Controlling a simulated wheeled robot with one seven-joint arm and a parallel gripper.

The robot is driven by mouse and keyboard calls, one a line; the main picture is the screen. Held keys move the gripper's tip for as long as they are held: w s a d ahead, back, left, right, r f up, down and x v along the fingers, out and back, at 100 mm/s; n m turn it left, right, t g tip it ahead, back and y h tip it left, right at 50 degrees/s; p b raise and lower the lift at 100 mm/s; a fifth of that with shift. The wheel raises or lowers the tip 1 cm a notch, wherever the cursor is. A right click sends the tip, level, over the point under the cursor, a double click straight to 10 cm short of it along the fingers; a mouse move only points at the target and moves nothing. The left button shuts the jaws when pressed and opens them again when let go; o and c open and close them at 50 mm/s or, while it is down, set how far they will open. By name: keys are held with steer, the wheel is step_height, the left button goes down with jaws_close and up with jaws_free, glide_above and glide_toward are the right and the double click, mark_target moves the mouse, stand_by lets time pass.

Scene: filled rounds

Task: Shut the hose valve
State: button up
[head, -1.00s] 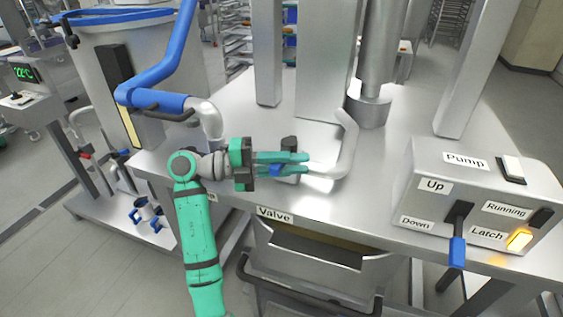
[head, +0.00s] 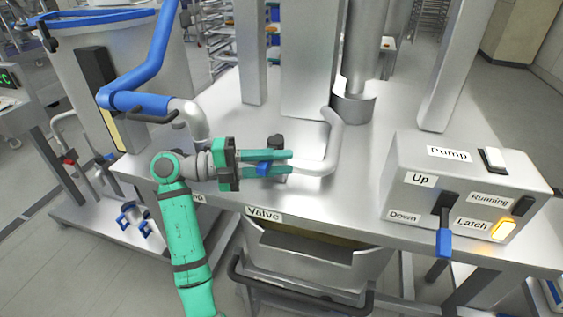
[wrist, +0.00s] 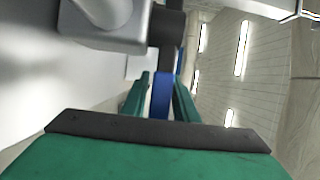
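The hose valve is a dark stub (head: 276,142) with a blue handle (head: 264,169) on the pale metal pipe (head: 325,150) above the "Valve" label (head: 264,214). My gripper (head: 289,161) reaches in from the left, its two green fingers on either side of the blue handle. The wrist view shows the blue handle (wrist: 163,95) between the fingers (wrist: 160,78), near the right one, with a narrow gap on the left. The fingers look apart, not clamped. Part of the handle is hidden by the fingers.
A grey control box (head: 465,190) with "Pump", "Up/Down", "Running" and "Latch" labels stands at the right; its Latch lamp (head: 504,230) glows amber. A blue hose (head: 150,65) ends in a metal elbow at the left. A metal bin (head: 320,262) sits under the table edge.

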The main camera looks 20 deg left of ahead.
steer(key=v, duration=1)
steer(key=shift+a, duration=0.1)
